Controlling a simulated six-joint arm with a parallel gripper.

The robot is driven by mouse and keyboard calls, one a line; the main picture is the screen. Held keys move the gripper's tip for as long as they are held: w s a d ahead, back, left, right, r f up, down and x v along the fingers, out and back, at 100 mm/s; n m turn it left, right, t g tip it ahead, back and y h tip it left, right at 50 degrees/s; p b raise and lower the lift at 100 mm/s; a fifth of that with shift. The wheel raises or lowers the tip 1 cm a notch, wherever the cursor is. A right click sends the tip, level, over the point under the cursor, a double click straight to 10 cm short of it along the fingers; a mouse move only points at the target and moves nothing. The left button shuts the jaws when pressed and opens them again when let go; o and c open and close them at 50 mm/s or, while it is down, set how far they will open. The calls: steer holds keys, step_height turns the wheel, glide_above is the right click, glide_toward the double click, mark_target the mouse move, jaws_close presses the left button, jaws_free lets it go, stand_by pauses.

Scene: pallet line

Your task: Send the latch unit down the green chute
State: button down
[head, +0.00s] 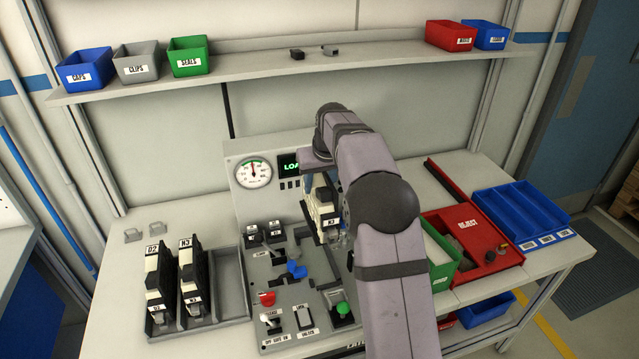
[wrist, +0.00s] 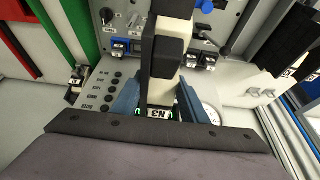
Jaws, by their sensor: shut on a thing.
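My gripper (wrist: 160,101) is shut on a black and cream latch unit (wrist: 165,52), with a blue finger on each side of it in the wrist view. A label reading N3 shows at the unit's near end. In the head view the held unit (head: 323,216) hangs above the control panel, and my arm partly hides the gripper. The green chute (head: 459,262) is right of my arm, apart from the unit, its left part hidden by the arm. Its green wall (wrist: 82,24) shows at the upper left of the wrist view.
Two black and cream units (head: 157,283) (head: 191,280) stand in a grey rack (head: 229,270) at left. The panel (head: 268,343) carries levers and buttons. A red REJECT tray (head: 508,257) and a blue divided tray (head: 570,237) lie at right. A shelf (head: 250,72) with bins runs behind.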

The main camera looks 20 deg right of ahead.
steer(key=s+d+p, duration=0.3)
steer(key=d, duration=1.2)
steer(key=s+d+p, duration=0.3)
steer(key=s+d, duration=0.1)
steer(key=d, duration=1.1)
steer(key=shift+s+d+f, duration=0.15)
steer(key=shift+s+d, duration=0.1)
steer(key=shift+s, duration=0.05)
steer(key=shift+f, duration=0.2)
steer(key=shift+f+b, duration=1.9)
steer(key=shift+f, duration=0.85)
